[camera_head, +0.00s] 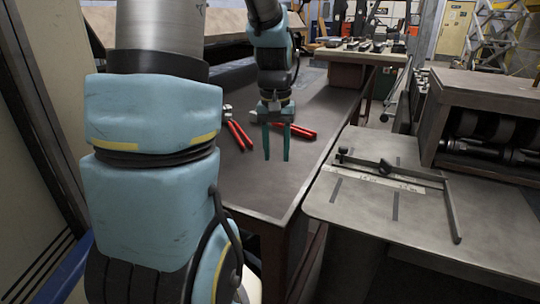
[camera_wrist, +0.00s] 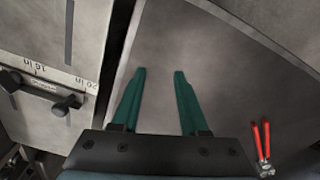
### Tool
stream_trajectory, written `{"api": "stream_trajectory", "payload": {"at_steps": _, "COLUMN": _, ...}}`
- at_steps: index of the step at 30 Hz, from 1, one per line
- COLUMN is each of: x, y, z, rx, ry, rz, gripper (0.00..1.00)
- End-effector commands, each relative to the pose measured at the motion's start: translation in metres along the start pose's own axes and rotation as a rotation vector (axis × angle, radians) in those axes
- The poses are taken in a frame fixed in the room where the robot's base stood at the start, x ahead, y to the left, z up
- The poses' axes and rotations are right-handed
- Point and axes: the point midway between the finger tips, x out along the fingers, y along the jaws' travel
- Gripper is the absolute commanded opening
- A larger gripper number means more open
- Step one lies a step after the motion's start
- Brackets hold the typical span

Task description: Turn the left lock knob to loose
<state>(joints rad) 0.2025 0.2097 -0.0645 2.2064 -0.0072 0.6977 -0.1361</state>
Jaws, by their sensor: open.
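On the grey forming table (camera_head: 360,210) at the right, a dark fence bar with a ruler carries two dark knobs. The left lock knob (camera_head: 343,152) is by the table's left edge, and the other knob (camera_head: 385,168) is farther right. In the wrist view a dark knob (camera_wrist: 62,106) at the bar's end, beside the ruler (camera_wrist: 45,75), appears to be the left one. Its loose or tight setting cannot be told. My gripper (camera_head: 276,157) hangs with green fingers apart and empty over the neighbouring bench, left of the knobs; its fingers also show in the wrist view (camera_wrist: 159,73).
Red-handled tools (camera_head: 238,134) lie on the long grey bench (camera_head: 250,185) below my gripper; one also shows in the wrist view (camera_wrist: 262,145). A narrow gap parts bench and forming table. A dark-framed machine (camera_head: 490,105) with rollers stands at the right.

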Motion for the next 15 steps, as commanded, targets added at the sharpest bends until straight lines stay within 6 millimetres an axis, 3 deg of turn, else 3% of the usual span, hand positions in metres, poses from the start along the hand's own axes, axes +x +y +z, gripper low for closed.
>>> {"api": "stream_trajectory", "payload": {"at_steps": 6, "x": 0.004, "y": -0.012, "z": 0.013, "rx": -0.003, "ry": 0.021, "rz": -0.003, "gripper": 0.44}}
{"api": "stream_trajectory", "payload": {"at_steps": 15, "x": 0.004, "y": -0.014, "z": 0.016, "rx": -0.003, "ry": 0.023, "rz": -0.003, "gripper": 0.44}}
